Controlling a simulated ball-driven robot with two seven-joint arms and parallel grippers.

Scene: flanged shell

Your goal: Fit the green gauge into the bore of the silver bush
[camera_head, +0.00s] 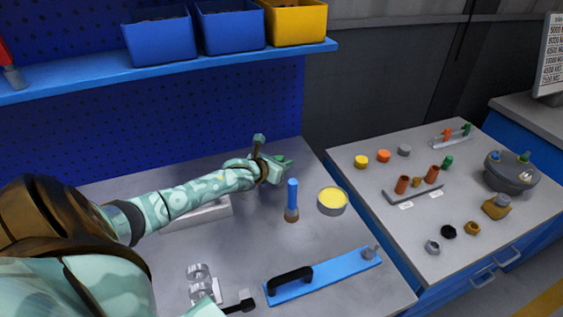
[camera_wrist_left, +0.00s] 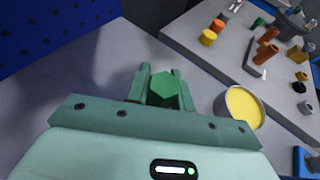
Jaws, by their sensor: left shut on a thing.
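My left gripper (camera_head: 280,163) reaches in from the left over the back of the grey bench. In the left wrist view its two fingers (camera_wrist_left: 160,84) are shut on the green gauge (camera_wrist_left: 164,90), whose hexagonal green end faces the camera. The rest of the gauge is hidden behind that end. In the head view only a little green shows at the fingertips. A shiny silver ringed piece (camera_head: 198,272) stands near the front left of the bench, well away from the gripper; it may be the silver bush, but its bore cannot be made out.
A blue-handled tool (camera_head: 292,197) stands upright beside a round tin with a yellow top (camera_head: 332,200). A blue bar with a black handle (camera_head: 330,277) lies in front. The right bench (camera_head: 385,205) carries several small parts.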

